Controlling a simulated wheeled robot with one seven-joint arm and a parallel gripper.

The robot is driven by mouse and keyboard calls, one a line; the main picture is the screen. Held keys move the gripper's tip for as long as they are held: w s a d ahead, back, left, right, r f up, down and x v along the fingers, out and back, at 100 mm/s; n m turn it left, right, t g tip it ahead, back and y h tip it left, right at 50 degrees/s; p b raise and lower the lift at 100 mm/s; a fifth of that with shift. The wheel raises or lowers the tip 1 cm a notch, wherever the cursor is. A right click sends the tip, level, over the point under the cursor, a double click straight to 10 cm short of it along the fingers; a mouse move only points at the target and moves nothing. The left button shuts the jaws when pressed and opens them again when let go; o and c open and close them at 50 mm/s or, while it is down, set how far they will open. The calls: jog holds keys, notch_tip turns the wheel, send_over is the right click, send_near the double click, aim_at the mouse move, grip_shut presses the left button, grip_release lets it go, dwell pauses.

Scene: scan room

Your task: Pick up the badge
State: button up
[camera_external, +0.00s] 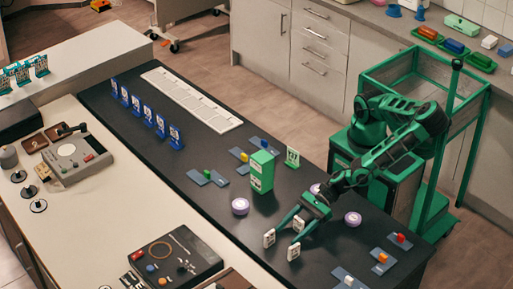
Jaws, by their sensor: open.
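I cannot tell for sure which thing is the badge. A small upright white and green card (292,157) stands behind a green box (261,172) on the dark counter and looks badge-like. Several upright blue cards with white print (150,115) stand in a row along the counter's left side. My gripper (282,245) reaches down over the front part of the counter, in front of the green box. Its green fingers are spread, with pale tips apart and nothing seen between them. Whether the tips touch the counter is unclear.
Purple-and-white round tubs (240,206) and (353,218) stand on either side of my gripper. Grey-blue plates with small coloured blocks (383,258) lie at the front right. A white slotted strip (191,100) lies farther back. The dark counter (215,150) has bare room mid-left.

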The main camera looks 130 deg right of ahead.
jog(key=shift+w, duration=0.1)
jog(key=shift+c, duration=0.4)
jog(key=c, duration=1)
jog(key=shift+r, duration=0.1)
jog(key=shift+c, duration=0.2)
notch_tip(320, 180, up, 9)
jog(key=w+d+r, duration=0.1)
jog(key=w+d, duration=0.1)
jog(key=d, duration=0.7)
jog(key=w+d+r, duration=0.1)
jog(key=w+d, duration=0.2)
jog(key=d, duration=0.7)
jog(key=shift+r+n+y, duration=0.25)
jog(key=shift+n+y, duration=0.05)
jog(key=shift+y, duration=0.1)
